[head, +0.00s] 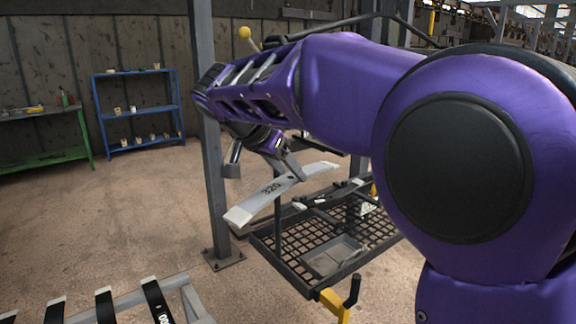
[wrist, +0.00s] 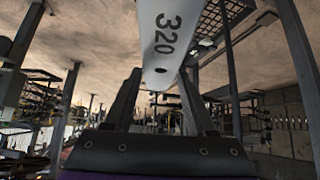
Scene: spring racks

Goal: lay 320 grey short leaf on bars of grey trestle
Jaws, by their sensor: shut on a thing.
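The grey short leaf (head: 249,207) marked 320 is a slightly curved pale grey strip, held in the air near the middle of the head view. My gripper (head: 291,168) is shut on it near its middle. In the wrist view the leaf (wrist: 164,22) lies between the two fingers of my gripper (wrist: 160,76), its number facing the camera. A grey trestle (head: 187,298) shows in part at the bottom left of the head view. Several black leaves with pale ends lie across its bars. The rest of it is cut off by the frame.
A black mesh-topped cart (head: 285,262) with a grey tray and a yellow-and-black handle stands below and right of the leaf. A grey post (head: 211,170) rises just behind. A blue shelf (head: 140,107) and green bench (head: 45,158) stand back left. The floor between is clear.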

